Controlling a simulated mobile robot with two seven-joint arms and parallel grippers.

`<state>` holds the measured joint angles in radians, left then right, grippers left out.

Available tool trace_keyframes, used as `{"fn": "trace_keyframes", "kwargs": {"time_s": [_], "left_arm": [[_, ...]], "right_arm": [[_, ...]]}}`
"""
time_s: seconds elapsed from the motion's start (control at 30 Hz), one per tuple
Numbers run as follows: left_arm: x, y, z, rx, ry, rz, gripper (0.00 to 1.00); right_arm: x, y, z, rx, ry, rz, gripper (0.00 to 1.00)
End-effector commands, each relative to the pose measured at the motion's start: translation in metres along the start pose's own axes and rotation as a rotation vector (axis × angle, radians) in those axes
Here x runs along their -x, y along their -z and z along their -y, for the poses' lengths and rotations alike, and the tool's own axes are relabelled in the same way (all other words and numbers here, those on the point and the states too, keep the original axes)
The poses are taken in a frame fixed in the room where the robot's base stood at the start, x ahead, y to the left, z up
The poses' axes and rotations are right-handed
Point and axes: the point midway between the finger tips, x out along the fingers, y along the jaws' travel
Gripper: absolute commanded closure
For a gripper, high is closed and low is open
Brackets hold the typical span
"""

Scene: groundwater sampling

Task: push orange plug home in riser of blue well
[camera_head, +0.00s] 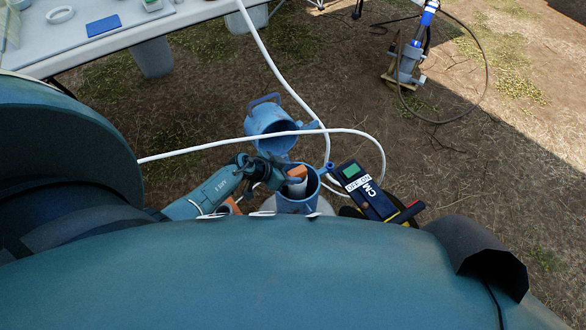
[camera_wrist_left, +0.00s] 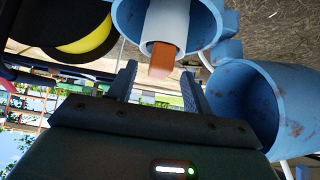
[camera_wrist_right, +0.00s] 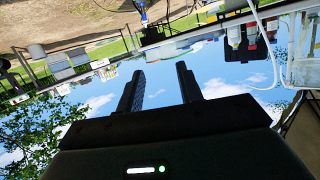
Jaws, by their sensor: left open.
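The blue well (camera_head: 298,203) stands open in front of me, its blue lid (camera_head: 271,128) swung back. The white riser (camera_wrist_left: 166,22) is inside the casing. The orange plug (camera_wrist_left: 161,60) is at the riser's mouth, part of it sticking out; its orange top also shows in the head view (camera_head: 298,171). My left gripper (camera_head: 283,178) is beside the plug at the well mouth. In the left wrist view my left gripper (camera_wrist_left: 158,82) has its fingers apart, with the plug ahead between them, not clamped. My right gripper (camera_wrist_right: 160,72) is open and empty, away from the well.
A dark meter (camera_head: 365,190) with a green screen stands right of the well. A white hose (camera_head: 235,141) loops across above the well and past the lid. A white table (camera_head: 130,30) is at the back left. A pump on a stand (camera_head: 408,65) is at the far right.

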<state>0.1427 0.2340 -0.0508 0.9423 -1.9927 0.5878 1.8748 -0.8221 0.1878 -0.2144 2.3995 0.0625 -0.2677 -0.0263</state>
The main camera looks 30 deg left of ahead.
Motion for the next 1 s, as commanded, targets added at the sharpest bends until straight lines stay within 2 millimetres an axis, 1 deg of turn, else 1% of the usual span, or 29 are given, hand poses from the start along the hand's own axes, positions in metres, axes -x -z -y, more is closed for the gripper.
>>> {"fn": "trace_keyframes", "kwargs": {"time_s": [0.03,0.13,0.2,0.3,0.4,0.5,0.6,1.0], "left_arm": [[0.019,0.005,0.0,-0.001,0.0,0.002,0.5],[0.043,0.005,0.0,-0.001,0.0,0.003,0.5],[0.059,0.005,0.0,-0.002,0.0,0.003,0.5],[0.078,0.004,0.0,-0.001,0.0,0.002,0.5],[0.093,0.003,0.0,-0.001,0.0,0.002,0.5],[0.103,0.003,0.0,0.0,-0.001,0.0,0.5],[0.107,0.002,0.0,0.0,-0.001,0.0,0.5],[0.108,0.001,0.0,0.0,-0.001,0.0,0.5]], "right_arm": [[0.01,0.013,-0.001,-0.023,-0.01,0.007,0.64],[0.009,0.018,0.0,-0.051,-0.01,0.027,0.64],[0.002,0.015,0.003,-0.06,0.0,0.062,0.64],[-0.003,0.011,0.006,-0.073,0.011,0.102,0.64],[-0.007,0.008,0.009,-0.082,0.02,0.131,0.64],[-0.01,0.005,0.011,-0.087,0.026,0.151,0.64],[-0.011,0.003,0.012,-0.091,0.029,0.16,0.64],[-0.012,0.002,0.013,-0.092,0.031,0.163,0.64]]}}
